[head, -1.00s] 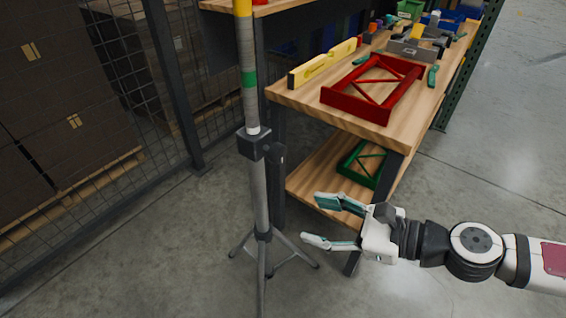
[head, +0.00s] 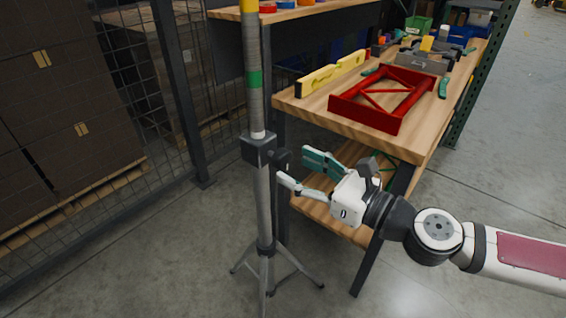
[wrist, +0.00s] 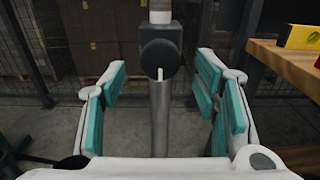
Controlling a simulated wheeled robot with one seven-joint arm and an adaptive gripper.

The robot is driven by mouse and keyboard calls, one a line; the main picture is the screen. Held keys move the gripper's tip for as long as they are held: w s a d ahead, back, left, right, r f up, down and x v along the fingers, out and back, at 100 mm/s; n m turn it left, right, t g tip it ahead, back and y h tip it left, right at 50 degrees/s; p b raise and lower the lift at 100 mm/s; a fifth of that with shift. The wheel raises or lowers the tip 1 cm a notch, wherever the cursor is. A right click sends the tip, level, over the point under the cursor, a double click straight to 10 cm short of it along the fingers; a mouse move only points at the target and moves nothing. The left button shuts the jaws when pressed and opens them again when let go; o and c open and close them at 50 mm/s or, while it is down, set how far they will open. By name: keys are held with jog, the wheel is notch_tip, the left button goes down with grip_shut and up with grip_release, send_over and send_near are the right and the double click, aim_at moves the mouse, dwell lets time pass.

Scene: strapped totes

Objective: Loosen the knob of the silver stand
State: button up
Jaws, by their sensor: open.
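The silver stand (head: 262,205) is a grey tripod pole with splayed legs on the floor, left of the workbench. A dark clamp collar (head: 258,149) sits on it, with a black round knob (head: 282,160) on its right side. In the wrist view the knob (wrist: 159,59) faces the camera, with a white mark on its lower part. My gripper (head: 299,172) is open and empty, just right of the knob. In the wrist view its teal-padded fingers (wrist: 160,95) spread to either side of the pole, the knob lying ahead and slightly high between them. No contact shows.
The wooden workbench (head: 300,108) stands close behind and right, holding a red frame (head: 398,92), a yellow level (head: 331,72) and small tools. A green frame is partly hidden on its lower shelf. A wire mesh fence (head: 120,60) with stacked boxes stands left.

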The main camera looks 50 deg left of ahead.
aim_at(287, 163)
jog(key=shift+s+a+b, duration=0.15)
jog(key=shift+a+b, duration=0.05)
jog(key=shift+a, duration=1)
jog(key=shift+s+a+b, duration=0.1)
jog(key=shift+a+b, duration=0.05)
jog(key=shift+a, duration=1.05)
jog(key=c, duration=1.2)
